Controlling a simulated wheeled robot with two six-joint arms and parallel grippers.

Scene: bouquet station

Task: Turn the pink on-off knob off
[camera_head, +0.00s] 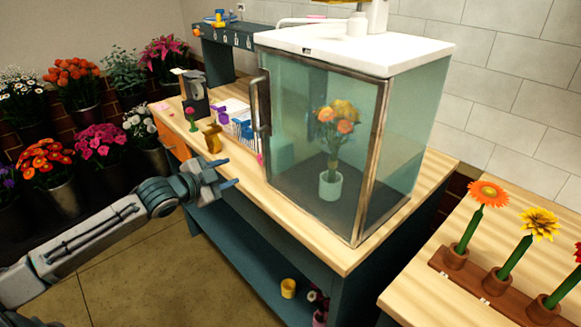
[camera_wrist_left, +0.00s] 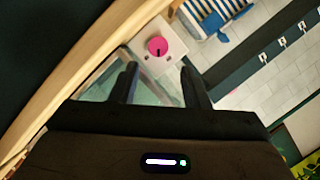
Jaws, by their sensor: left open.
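The pink knob (camera_wrist_left: 157,46) is round, with a short dark mark at its lower edge, and sits on a pale box face in the left wrist view. In the head view a small pink spot (camera_head: 260,159) at the lower left edge of the glass cabinet (camera_head: 310,190) looks like the same knob, mostly hidden. My left gripper (camera_head: 224,173) is open and empty, in front of the bench edge and left of the knob. In the left wrist view its fingers (camera_wrist_left: 159,76) point toward the knob, apart from it. My right gripper is not in view.
The cabinet holds a bouquet in a pale vase (camera_head: 331,186), and its handle (camera_head: 261,105) stands out at the left. A golden object (camera_head: 213,138) and striped box (camera_head: 243,126) stand on the wooden bench. A flower rack (camera_head: 497,285) is at right.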

